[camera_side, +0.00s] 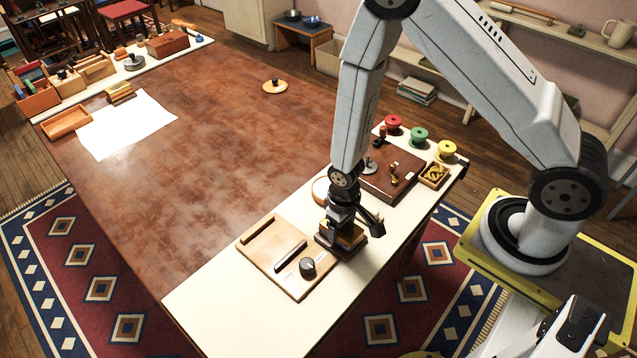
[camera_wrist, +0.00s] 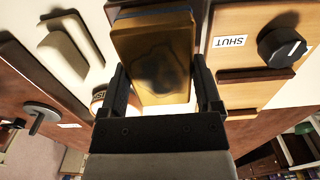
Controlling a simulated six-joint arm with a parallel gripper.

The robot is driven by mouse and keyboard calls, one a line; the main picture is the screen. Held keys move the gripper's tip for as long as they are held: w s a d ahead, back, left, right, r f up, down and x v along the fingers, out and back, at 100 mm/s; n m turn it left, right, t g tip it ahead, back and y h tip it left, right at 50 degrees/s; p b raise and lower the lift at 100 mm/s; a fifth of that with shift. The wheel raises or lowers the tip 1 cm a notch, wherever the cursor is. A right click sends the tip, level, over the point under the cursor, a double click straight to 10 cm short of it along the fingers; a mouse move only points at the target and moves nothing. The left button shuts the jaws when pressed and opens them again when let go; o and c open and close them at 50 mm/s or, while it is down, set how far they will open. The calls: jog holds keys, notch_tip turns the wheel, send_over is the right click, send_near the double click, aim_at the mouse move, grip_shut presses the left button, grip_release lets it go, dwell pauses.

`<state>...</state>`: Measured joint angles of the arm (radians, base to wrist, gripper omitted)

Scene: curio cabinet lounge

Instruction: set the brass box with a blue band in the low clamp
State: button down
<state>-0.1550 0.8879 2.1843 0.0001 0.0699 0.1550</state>
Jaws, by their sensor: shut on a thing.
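My gripper (camera_wrist: 160,98) is shut on the brass box (camera_wrist: 155,65), with a finger on each side of it. A bluish strip shows at the box's far edge in the wrist view; most of the band is hidden. In the side view my gripper (camera_side: 342,225) is low over the pale strip of the table, and the box (camera_side: 348,237) is partly hidden by it. The clamp board (camera_side: 268,265) lies to its left, with two wooden bars and a dark knob (camera_side: 307,267). In the wrist view the knob (camera_wrist: 283,47) sits by a label reading SHUT. The box is beside the board, not between its bars.
A brown wooden case (camera_side: 400,165) with fittings stands behind my gripper, near red, green and yellow spools (camera_side: 419,136). A small wooden tray (camera_side: 434,175) is at its right. The brown tabletop (camera_side: 190,200) is mostly clear, with white paper (camera_side: 125,125) far left.

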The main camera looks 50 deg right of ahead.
jog(key=shift+r, duration=2.9)
jog(key=shift+w, duration=0.1)
jog(key=shift+w+a+n, duration=0.7)
jog(key=shift+w+n, duration=0.15)
jog(key=shift+n, duration=0.45)
jog(key=w+a+r+n, duration=0.1)
jog(key=w+a+n, duration=0.7)
jog(key=n, duration=0.7)
jog(key=shift+w+a+r, duration=0.15)
jog(key=shift+w+a, duration=0.15)
jog(key=shift+a, duration=0.85)
jog(key=shift+f, duration=0.25)
jog(key=shift+f, duration=2.35)
jog(key=shift+f, duration=0.45)
